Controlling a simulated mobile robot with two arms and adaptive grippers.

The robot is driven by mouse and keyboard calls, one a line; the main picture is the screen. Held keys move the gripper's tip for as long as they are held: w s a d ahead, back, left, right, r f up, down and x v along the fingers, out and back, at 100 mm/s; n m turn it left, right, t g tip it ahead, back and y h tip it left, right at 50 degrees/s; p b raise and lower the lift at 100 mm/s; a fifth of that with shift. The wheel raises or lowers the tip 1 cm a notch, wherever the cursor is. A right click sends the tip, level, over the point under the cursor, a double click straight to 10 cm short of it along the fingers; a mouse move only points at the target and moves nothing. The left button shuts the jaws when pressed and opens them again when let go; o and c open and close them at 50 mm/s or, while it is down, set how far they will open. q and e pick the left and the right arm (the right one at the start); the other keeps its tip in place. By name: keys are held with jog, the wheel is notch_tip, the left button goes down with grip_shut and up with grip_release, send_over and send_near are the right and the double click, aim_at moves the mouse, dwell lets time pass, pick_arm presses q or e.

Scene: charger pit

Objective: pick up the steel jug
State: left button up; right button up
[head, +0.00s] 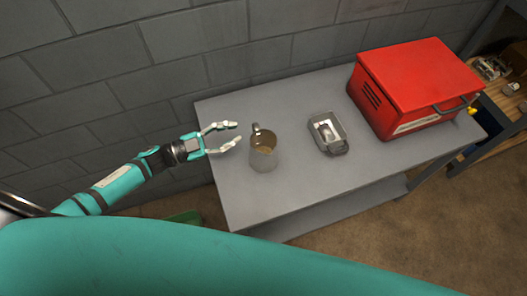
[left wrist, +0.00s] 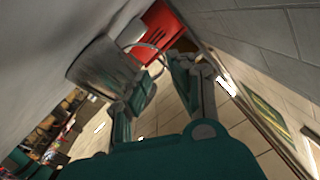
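The steel jug (head: 263,156) stands upright on the grey table, left of its middle. Its handle is at the jug's back left side in the head view. My left gripper (head: 239,132) is open just left of the jug, its fingers pointing at the handle side. In the left wrist view the jug (left wrist: 98,68) is at upper left, and its curved handle shows near the fingertips of my left gripper (left wrist: 164,65). I cannot tell whether a finger touches the handle. The gripper holds nothing. My right gripper is not in view.
A grey metal tray (head: 341,147) with a small item in it lies right of the jug. A red metal box (head: 415,75) stands at the table's right end. A block wall runs behind. The grey tabletop (head: 300,185) is clear in front of the jug.

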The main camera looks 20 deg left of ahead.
aim_at(261, 146)
pick_arm(q)
jog(key=shift+b+x, duration=0.4)
jog(key=shift+x, duration=2.35)
jog(key=shift+s+r, duration=0.1)
jog(key=shift+c, duration=0.3)
grip_shut()
